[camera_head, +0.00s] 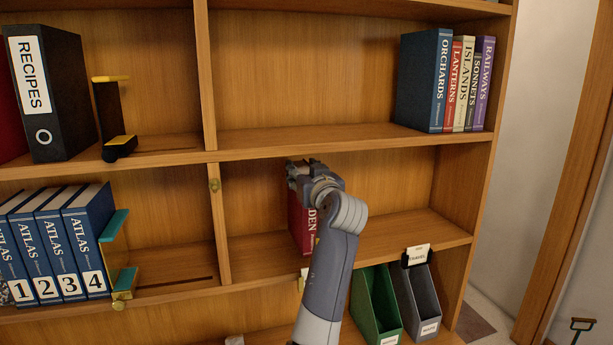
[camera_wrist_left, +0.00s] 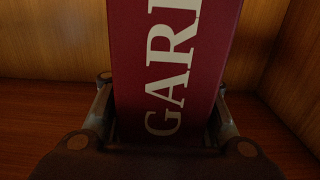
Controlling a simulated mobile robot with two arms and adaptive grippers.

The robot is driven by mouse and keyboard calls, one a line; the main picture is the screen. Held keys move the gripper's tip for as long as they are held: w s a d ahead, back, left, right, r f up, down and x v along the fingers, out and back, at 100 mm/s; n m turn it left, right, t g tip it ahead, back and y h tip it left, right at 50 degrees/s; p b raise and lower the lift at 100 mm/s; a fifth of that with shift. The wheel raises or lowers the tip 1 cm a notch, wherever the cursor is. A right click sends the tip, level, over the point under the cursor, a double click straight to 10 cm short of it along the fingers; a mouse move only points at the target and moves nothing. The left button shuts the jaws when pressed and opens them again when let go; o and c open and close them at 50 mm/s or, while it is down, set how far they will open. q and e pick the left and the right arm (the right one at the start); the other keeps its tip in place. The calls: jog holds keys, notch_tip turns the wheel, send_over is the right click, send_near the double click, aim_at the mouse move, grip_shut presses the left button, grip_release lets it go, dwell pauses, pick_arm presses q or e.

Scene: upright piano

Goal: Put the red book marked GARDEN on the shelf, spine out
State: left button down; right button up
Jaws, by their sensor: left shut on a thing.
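The red book (camera_head: 301,224) is upright in the middle-right shelf compartment, with the letters "DEN" showing beside my arm in the head view. In the left wrist view the red book (camera_wrist_left: 172,60) shows white letters "GAR" on its spine, which faces my gripper. My left gripper (camera_head: 303,170) is shut on the book, with a finger on each side of it in the left wrist view (camera_wrist_left: 163,120). The shelf board (camera_head: 415,236) runs under the book. My arm hides part of the book, and I cannot tell whether its bottom touches the board. My right gripper is not in view.
The compartment is otherwise empty, with free board to both sides. Several books (camera_head: 424,85) stand upper right. A RECIPES binder (camera_head: 65,110) and ATLAS volumes (camera_head: 90,235) stand at left. A teal bookend (camera_head: 115,228) is beside them. Green (camera_head: 370,300) and grey (camera_head: 420,300) files stand below.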

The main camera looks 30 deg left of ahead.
pick_arm(q)
jog(key=shift+w+a+r, duration=0.15)
jog(key=shift+w+a, duration=0.05)
jog(key=shift+a, duration=0.1)
jog(key=shift+f+b, duration=0.95)
jog(key=shift+f, duration=0.2)
dwell(0.4)
jog(key=c, duration=0.9)
grip_release()
jog(key=shift+c, duration=0.2)
jog(key=shift+s+d, duration=0.1)
